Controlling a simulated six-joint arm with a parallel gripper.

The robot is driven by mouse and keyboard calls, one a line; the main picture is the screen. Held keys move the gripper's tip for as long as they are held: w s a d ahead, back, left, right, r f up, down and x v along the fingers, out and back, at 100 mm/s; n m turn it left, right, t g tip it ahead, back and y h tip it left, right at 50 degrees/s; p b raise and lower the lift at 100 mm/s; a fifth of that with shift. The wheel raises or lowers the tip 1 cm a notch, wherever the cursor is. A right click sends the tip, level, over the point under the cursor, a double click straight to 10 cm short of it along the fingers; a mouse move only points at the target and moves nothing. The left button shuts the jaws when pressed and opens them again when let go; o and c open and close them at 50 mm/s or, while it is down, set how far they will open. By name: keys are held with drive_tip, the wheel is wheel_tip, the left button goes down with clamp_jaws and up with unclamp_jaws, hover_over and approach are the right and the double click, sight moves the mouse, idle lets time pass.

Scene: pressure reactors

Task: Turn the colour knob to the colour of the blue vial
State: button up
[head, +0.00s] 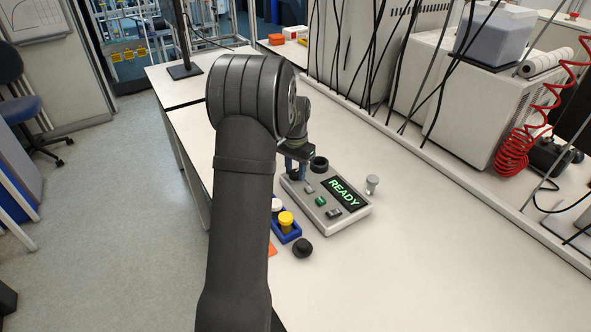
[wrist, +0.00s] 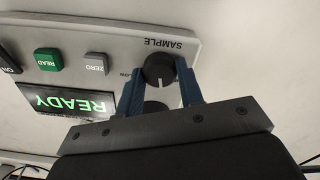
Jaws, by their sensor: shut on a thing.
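In the wrist view the black round knob (wrist: 159,69) with a white pointer line sits on the grey device (wrist: 105,35), near an upside-down SAMPLE label. The two blue fingers of my gripper (wrist: 160,80) are shut on the knob, one on each side. A small label beside the left finger is partly hidden. In the head view my gripper (head: 296,166) is at the far left corner of the device (head: 345,218), and the knob is hidden there. I cannot make out a blue vial; my arm hides part of the vial rack (head: 290,237).
The blue rack holds a yellow vial (head: 286,222) and a white-topped vial (head: 276,206). A black cap-like piece (head: 302,248) lies beside it. A clear vial (head: 372,184) stands right of the device. The READY display (head: 343,193) is lit. The table at right is clear.

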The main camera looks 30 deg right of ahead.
sight(295, 172)
drive_tip(key=n, duration=0.4)
drive_tip(key=shift+n, duration=2.5)
drive_tip(key=o, duration=1)
drive_tip(key=shift+r, duration=0.1)
wheel_tip(295, 172, up, 17)
